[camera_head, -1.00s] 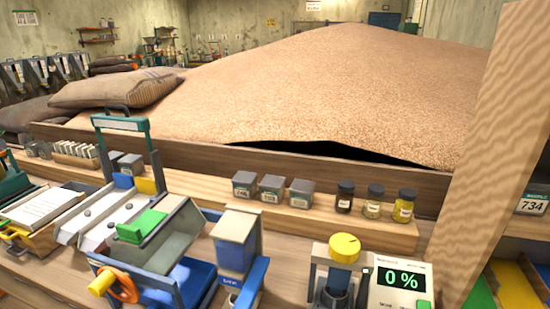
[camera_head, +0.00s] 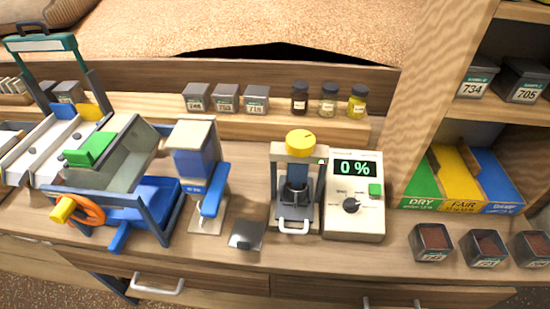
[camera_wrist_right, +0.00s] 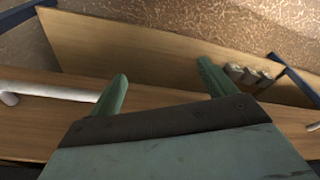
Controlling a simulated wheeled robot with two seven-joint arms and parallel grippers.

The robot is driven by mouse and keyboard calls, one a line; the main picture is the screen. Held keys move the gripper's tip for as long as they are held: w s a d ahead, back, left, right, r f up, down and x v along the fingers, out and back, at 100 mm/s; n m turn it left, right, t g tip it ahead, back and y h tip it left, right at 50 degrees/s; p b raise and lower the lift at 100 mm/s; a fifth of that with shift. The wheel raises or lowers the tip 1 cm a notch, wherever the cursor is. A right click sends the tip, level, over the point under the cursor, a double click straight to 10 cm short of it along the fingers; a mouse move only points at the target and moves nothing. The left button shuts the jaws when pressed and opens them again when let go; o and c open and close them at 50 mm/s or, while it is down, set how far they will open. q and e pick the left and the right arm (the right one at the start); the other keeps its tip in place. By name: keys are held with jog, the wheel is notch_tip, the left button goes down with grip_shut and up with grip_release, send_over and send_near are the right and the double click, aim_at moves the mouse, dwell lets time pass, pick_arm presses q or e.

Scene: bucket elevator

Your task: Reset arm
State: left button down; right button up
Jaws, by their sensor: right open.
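My right gripper (camera_wrist_right: 162,92) shows in the right wrist view with its two green fingers spread apart. Nothing is between the fingers. Past them are a wooden surface and a white bar handle (camera_wrist_right: 50,90) at the left. Neither of my arms shows in the head view, and my left gripper is in no view.
The bench holds a blue-framed machine with an orange handwheel (camera_head: 88,211), a blue-and-beige device (camera_head: 196,170), a yellow-knobbed press (camera_head: 300,145) and a meter (camera_head: 354,195) reading 0 %. Sample tins (camera_head: 432,242) stand at the right before DRY, FAIR and blue trays (camera_head: 460,180).

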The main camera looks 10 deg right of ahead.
jog(key=s+d+f+g, duration=0.1)
jog(key=s+d+f, duration=0.2)
jog(key=s+f, duration=1.2)
jog(key=shift+s, duration=0.6)
